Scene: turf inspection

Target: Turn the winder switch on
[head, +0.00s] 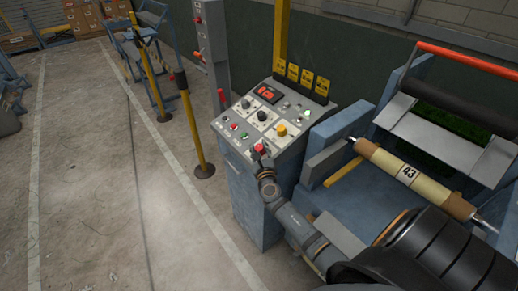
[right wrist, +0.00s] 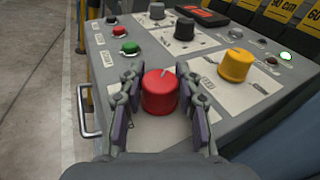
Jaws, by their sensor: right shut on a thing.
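A grey sloped control panel (head: 235,150) stands on a blue cabinet. A red rotary knob (head: 260,149) sits near its lower front edge. In the right wrist view the red knob (right wrist: 160,95) has a pale pointer line tilted up and to the right. I cannot read its label, so I cannot confirm it as the winder switch. My right gripper (head: 261,157) is shut on the red knob, with one dark finger pad at each side. My left gripper is not in view.
Green and red buttons (right wrist: 130,47) lie left of the knob. A blue machine with a roll (head: 425,182) marked 43 stands right of the panel. A yellow post (head: 192,125) stands at left on open floor.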

